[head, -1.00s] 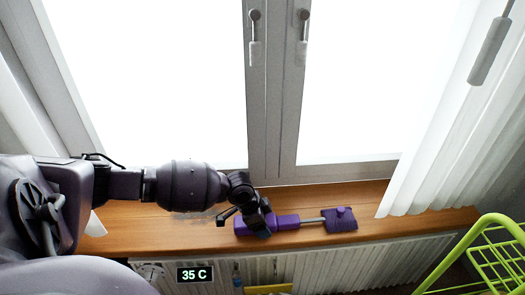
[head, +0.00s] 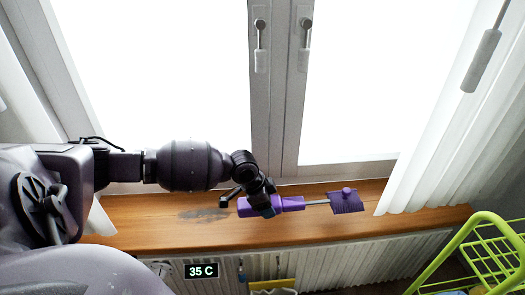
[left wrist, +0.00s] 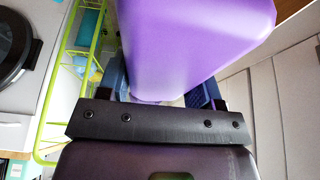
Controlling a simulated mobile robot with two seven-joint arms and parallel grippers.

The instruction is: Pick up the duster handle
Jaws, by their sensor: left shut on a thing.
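The duster handle (head: 291,203) is purple, with a thin grey shaft and a ridged purple head (head: 346,201) at its right end. My left gripper (head: 264,208) is shut on the handle's left part. It holds the duster roughly level, a little above the wooden windowsill (head: 330,228); a shadow lies on the sill to the left. In the left wrist view the purple handle (left wrist: 195,45) fills the upper middle between the fingers, and its far end is out of frame. My right gripper is not in view.
The window (head: 275,100) stands behind the sill, with a white curtain (head: 440,120) on the right. A lime-green rack (head: 490,245) is at the lower right. The sill is otherwise clear.

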